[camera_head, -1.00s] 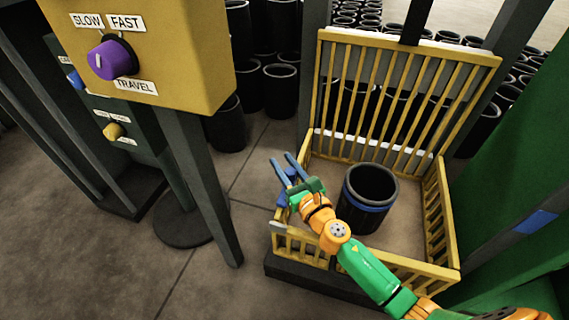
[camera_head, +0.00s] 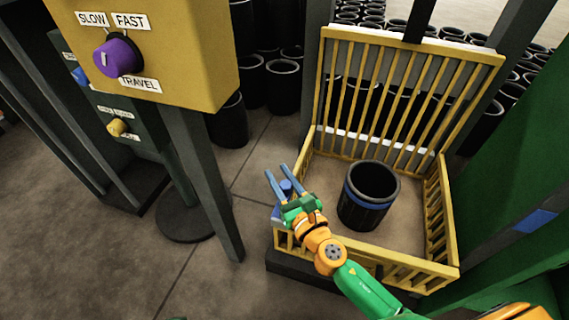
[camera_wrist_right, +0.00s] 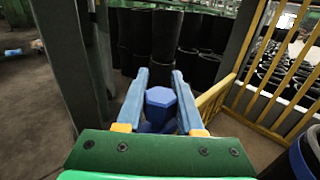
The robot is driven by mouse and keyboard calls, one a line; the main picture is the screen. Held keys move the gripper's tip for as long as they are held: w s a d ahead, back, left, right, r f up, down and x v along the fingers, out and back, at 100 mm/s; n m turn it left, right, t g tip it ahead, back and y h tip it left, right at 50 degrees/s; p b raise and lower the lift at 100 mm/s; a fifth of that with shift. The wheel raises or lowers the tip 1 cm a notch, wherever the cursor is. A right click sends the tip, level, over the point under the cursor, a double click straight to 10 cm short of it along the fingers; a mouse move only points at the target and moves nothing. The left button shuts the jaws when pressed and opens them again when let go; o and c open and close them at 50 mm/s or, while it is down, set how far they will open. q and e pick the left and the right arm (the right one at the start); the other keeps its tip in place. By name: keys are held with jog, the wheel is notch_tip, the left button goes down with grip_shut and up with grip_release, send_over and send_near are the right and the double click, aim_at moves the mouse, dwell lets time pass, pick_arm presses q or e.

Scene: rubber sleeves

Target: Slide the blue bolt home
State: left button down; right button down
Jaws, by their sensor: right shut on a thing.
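The blue bolt has a six-sided blue knob, which stands between my right gripper's two blue fingers in the right wrist view (camera_wrist_right: 160,98). In the head view the bolt (camera_head: 286,187) shows only partly, at the left front corner of the yellow barred cage (camera_head: 350,240). My right gripper (camera_head: 276,171) comes over the cage's front rail and is shut on the bolt; its fingers flank the knob in the right wrist view (camera_wrist_right: 160,76). The bolt's lower part is mostly hidden by the gripper. My left gripper is not in view.
A black sleeve with a blue band (camera_head: 369,195) stands inside the cage, right of my gripper. The cage's tall barred panel (camera_head: 335,95) rises behind it. A yellow control box (camera_head: 190,50) with a purple knob (camera_head: 117,56) stands to the left. Black sleeves crowd the back.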

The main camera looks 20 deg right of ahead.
aim_at(287, 192)
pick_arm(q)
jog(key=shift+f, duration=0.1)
pick_arm(e)
jog(key=shift+s+a+f, duration=0.1)
jog(key=shift+a+f, duration=0.05)
jog(key=c, duration=0.9)
grip_release()
jog(key=o, duration=0.4)
jog(key=shift+s, duration=0.1)
jog(key=shift+c, duration=0.2)
jog(key=s, duration=0.3)
jog(key=s+d+b, duration=0.1)
jog(key=s, duration=0.2)
jog(key=shift+s+d, duration=0.1)
jog(key=shift+s, duration=0.05)
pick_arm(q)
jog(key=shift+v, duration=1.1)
pick_arm(e)
jog(key=shift+s+d, duration=0.1)
jog(key=shift+s, duration=0.25)
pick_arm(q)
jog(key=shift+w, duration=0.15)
